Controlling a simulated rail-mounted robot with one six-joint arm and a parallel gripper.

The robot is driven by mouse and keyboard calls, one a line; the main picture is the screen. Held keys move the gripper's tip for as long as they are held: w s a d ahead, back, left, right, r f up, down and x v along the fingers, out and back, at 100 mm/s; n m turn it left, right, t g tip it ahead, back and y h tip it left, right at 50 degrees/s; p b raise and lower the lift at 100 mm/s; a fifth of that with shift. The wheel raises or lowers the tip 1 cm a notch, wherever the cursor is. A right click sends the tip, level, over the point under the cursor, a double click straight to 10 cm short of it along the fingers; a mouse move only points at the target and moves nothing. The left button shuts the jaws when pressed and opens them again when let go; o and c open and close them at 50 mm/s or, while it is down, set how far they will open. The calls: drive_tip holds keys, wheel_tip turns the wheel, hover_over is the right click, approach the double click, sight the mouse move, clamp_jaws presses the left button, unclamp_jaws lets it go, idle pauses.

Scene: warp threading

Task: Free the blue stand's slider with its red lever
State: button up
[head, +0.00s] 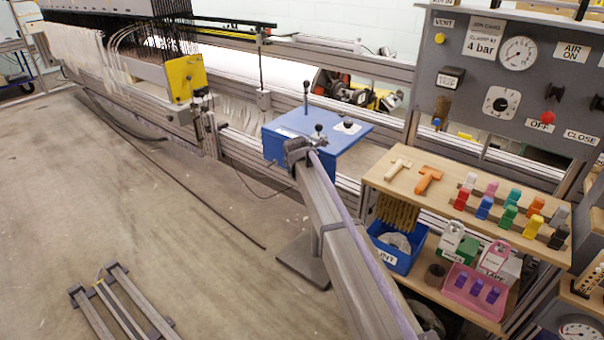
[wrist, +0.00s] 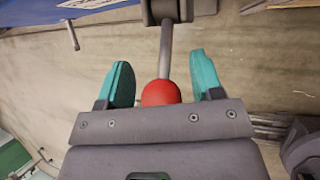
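The red lever's round knob (wrist: 161,92) shows in the wrist view on a grey rod (wrist: 166,50), which runs up to a dark grey clamp block (wrist: 180,9). My gripper (wrist: 163,75) is open, with one teal finger on each side of the knob and rod. Gaps show on both sides, and the gripper body covers the knob's lower part. In the head view the blue stand (head: 350,128) has a flat blue top and a grey floor plate (head: 302,262). I cannot make out my gripper or the red knob in the head view.
A long grey beam with a purple strip (head: 335,215) crosses in front of the stand. A wooden shelf (head: 400,200) with coloured blocks and a blue bin (head: 395,258) stand to the right. A grey frame (head: 120,300) lies front left. Open floor (head: 190,230) lies between.

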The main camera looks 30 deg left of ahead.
drive_tip(key=p+v, duration=0.9)
drive_tip(key=v, duration=0.1)
drive_tip(key=shift+s+r, duration=0.25)
drive_tip(key=shift+r, duration=0.1)
